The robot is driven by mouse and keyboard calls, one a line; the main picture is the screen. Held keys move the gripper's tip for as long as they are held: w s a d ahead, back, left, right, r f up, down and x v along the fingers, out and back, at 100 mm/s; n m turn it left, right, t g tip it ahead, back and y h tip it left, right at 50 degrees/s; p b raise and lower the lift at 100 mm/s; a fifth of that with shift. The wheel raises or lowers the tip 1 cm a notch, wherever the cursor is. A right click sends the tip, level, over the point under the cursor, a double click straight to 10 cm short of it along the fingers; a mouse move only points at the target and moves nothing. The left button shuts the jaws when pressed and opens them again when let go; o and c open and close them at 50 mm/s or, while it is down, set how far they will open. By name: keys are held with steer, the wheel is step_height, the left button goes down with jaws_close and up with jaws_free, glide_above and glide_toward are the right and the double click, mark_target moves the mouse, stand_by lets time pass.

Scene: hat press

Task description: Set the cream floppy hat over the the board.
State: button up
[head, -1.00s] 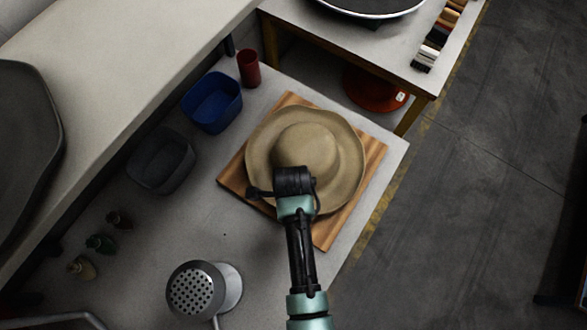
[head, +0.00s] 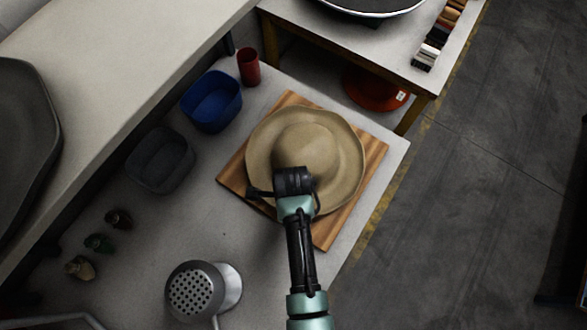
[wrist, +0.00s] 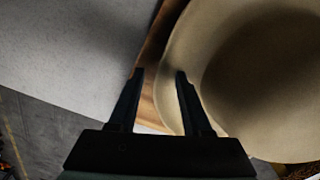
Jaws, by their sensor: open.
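The cream floppy hat (head: 306,137) lies brim down over the wooden board (head: 372,160) in the head view, its crown up. The board's corners and edges show around the brim. In the wrist view the hat (wrist: 225,50) fills the right side, with a strip of the board (wrist: 152,50) beside its brim. My gripper (wrist: 159,75) is open, its two fingers apart near the brim's edge. In the head view my wrist covers the near part of the brim, and the fingertips are hidden. I cannot tell whether a finger touches the brim.
A blue bin (head: 212,103), a dark grey bin (head: 160,160) and a red cup (head: 249,68) stand left of the board. A perforated metal steamer head (head: 196,290) is at the front. Small bottles (head: 100,243) stand at the left. The table between is clear.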

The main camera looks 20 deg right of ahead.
step_height(320, 180, up, 13)
stand_by(0.6)
stand_by(0.7)
